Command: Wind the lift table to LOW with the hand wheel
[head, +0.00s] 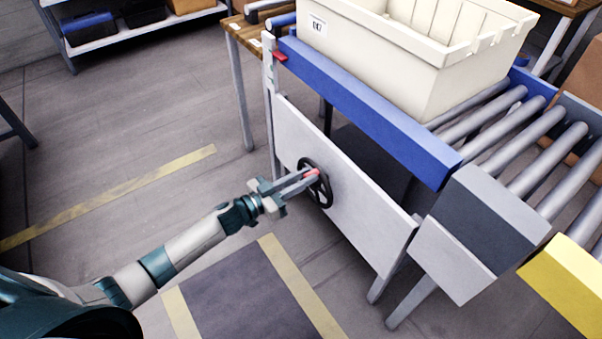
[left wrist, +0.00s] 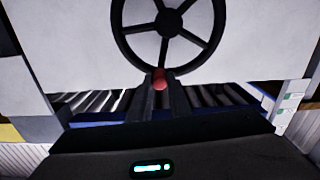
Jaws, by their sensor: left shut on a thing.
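The black spoked hand wheel (head: 328,194) is mounted on the white side panel (head: 365,222) of the lift table. Its red knob (head: 315,172) is at the near upper part of the wheel in the head view. My left gripper (head: 306,178) is shut on this knob. In the left wrist view the wheel (left wrist: 118,40) fills the top middle, and the red knob (left wrist: 160,82) sits between the fingers. A red pointer (head: 279,56) shows beside the upright post at the table's left corner; the marks there are too small to read. My right gripper is not in view.
A cream crate (head: 385,65) rests on the table top, behind the blue rail (head: 370,110). Metal rollers (head: 545,160) and a yellow block (head: 565,280) are at the right. A wooden table (head: 240,30) stands close behind.

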